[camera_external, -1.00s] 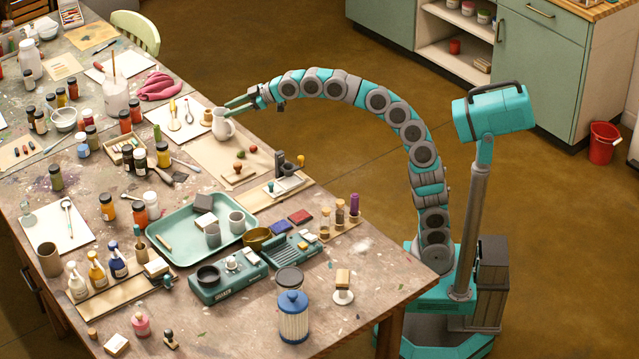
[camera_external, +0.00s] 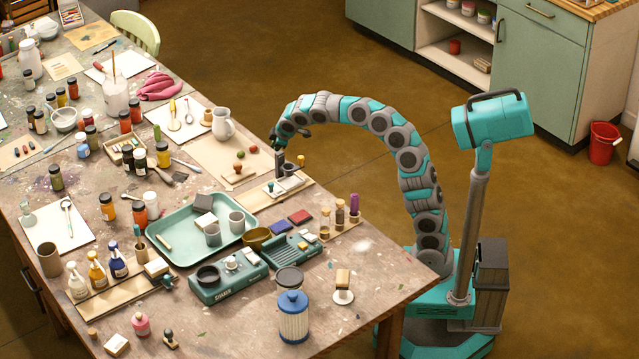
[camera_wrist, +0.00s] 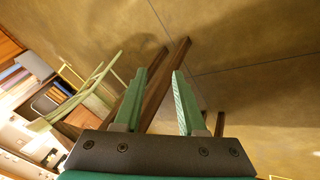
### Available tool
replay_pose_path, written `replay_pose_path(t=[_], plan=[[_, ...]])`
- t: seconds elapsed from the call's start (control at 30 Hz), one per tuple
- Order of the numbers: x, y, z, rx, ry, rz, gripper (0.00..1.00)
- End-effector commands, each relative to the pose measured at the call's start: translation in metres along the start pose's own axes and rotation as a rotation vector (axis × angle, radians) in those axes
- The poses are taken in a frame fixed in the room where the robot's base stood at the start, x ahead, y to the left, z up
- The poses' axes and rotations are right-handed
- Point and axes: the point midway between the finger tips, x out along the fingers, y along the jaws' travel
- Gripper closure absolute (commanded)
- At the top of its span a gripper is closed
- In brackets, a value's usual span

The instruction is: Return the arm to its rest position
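My arm arches from its base at the right over to the right edge of the table (camera_external: 350,290).
A small stand with a dark post (camera_external: 280,163) is on the table just below my gripper. A green tray (camera_external: 165,240) and several jars crowd the table. A pale green chair (camera_external: 135,30) stands at the far side. Brown floor lies open behind the arm.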

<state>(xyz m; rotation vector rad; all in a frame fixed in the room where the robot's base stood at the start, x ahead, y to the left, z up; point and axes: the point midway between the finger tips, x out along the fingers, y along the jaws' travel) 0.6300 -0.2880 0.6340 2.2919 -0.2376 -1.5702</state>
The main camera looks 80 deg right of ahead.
Motion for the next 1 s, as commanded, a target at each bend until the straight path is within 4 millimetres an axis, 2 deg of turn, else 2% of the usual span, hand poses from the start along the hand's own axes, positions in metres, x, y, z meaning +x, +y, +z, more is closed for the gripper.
replay_pose_path(t=[0.03,0.2,0.3,0.37,0.5,0.67,0.87,1.0], plan=[[0.016,-0.024,0.025,-0.049,-0.069,-0.030,0.60],[0.043,-0.081,0.109,-0.230,-0.299,-0.102,0.60],[0.048,-0.109,0.153,-0.348,-0.418,-0.132,0.60],[0.044,-0.125,0.176,-0.414,-0.478,-0.148,0.60],[0.013,-0.156,0.211,-0.510,-0.547,-0.175,0.60],[-0.036,-0.186,0.234,-0.503,-0.550,-0.210,0.60],[-0.106,-0.224,0.267,-0.395,-0.527,-0.262,0.60],[-0.148,-0.250,0.297,-0.280,-0.526,-0.296,0.60]])
